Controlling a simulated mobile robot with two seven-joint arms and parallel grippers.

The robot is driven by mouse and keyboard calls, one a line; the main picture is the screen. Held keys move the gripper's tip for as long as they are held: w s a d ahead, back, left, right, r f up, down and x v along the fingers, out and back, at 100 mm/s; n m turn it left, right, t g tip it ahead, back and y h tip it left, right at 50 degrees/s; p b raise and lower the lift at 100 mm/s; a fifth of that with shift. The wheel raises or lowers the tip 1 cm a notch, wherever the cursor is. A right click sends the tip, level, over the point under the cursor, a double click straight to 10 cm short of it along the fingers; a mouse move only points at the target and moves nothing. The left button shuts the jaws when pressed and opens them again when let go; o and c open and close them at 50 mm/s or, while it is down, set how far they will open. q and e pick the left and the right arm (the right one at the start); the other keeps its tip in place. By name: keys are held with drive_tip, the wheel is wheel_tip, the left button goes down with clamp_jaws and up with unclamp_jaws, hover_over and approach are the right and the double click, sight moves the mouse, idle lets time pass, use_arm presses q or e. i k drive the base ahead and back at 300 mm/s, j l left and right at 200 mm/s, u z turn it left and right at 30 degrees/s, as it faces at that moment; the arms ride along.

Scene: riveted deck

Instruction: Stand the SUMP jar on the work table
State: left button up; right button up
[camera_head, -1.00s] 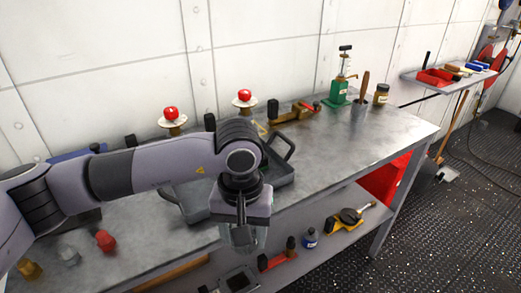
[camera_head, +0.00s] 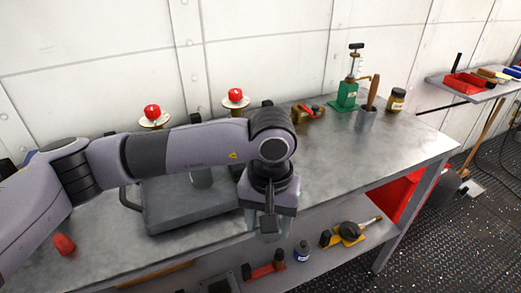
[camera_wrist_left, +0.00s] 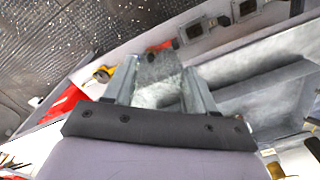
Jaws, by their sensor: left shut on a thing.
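My left gripper (camera_head: 268,226) is shut on a pale, see-through jar (camera_wrist_left: 158,80). In the left wrist view the jar sits between the two fingers; I see no readable label, so I cannot tell whether it is the SUMP jar. In the head view the gripper points down at the front edge of the work table (camera_head: 345,175), right of a grey tray (camera_head: 190,212), and mostly hides the jar. My right gripper is not in view.
The table's right half is largely clear. At its back stand a green pump (camera_head: 347,95), a cup with a brush (camera_head: 366,116) and a dark-lidded jar (camera_head: 396,100). The lower shelf holds a blue bottle (camera_head: 302,251) and a yellow tool (camera_head: 348,235).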

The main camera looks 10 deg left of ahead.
sight(412, 140)
drive_tip(key=i+l, duration=0.3)
drive_tip(key=l, duration=0.15)
drive_tip(key=i+l, duration=0.3)
drive_tip(key=l, duration=0.2)
drive_tip(key=i+l, duration=0.25)
drive_tip(key=l, duration=0.2)
drive_tip(key=i+l, duration=0.3)
drive_tip(key=l, duration=0.15)
drive_tip(key=i+l, duration=0.3)
drive_tip(key=l, duration=0.15)
drive_tip(key=i+l, duration=0.3)
drive_tip(key=l, duration=0.2)
drive_tip(key=i+l, duration=0.3)
drive_tip(key=l, duration=0.15)
drive_tip(key=i+l, duration=0.25)
drive_tip(key=l, duration=0.2)
drive_tip(key=i+l+u, duration=0.1)
drive_tip(key=u, duration=0.25)
drive_tip(key=l+u, duration=0.2)
drive_tip(key=u, duration=0.85)
drive_tip(key=i+l, duration=0.05)
